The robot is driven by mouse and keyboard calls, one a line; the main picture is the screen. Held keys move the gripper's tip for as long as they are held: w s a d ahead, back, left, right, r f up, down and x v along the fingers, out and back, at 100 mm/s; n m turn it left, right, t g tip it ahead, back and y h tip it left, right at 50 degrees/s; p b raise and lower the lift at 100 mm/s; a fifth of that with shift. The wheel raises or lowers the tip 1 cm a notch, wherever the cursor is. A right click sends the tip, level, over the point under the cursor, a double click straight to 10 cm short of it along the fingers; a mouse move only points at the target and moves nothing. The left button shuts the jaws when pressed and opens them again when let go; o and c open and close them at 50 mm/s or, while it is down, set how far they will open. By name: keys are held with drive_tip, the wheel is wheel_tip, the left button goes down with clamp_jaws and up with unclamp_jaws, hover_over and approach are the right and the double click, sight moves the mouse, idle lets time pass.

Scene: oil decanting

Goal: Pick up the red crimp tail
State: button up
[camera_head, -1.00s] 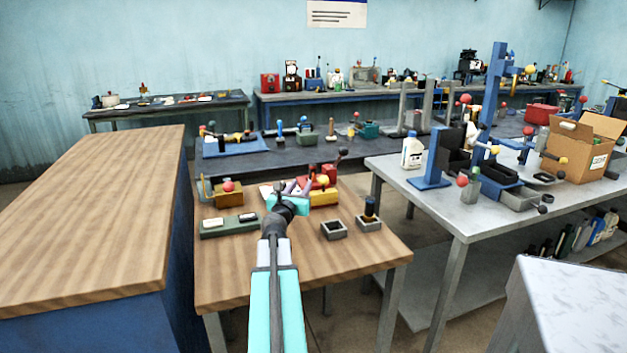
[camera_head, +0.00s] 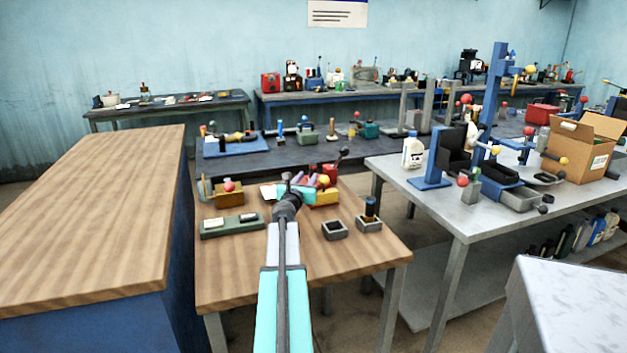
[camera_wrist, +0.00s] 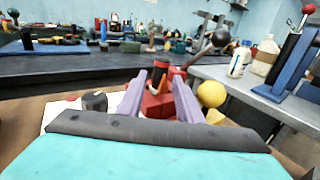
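My gripper (camera_head: 309,181) is over the table, close in front of the red part. In the wrist view its two purple fingers (camera_wrist: 160,92) are apart, with a gap between them. I cannot tell whether either finger touches the red part; the gripper's body hides its lower side.
A yellow ball (camera_wrist: 211,94) stands close right of the fingers, and a dark-knobbed lever (camera_wrist: 220,39) rises behind. A brass-coloured box with a red ball (camera_head: 229,187), a green tray (camera_head: 232,228) and two small grey boxes (camera_head: 335,230) share the table. Its front is clear.

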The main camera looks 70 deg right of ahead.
sight(313, 171)
drive_tip(key=shift+d, duration=0.1)
drive_tip(key=shift+d, duration=2.5)
drive_tip(key=shift+c, duration=0.4)
clamp_jaws()
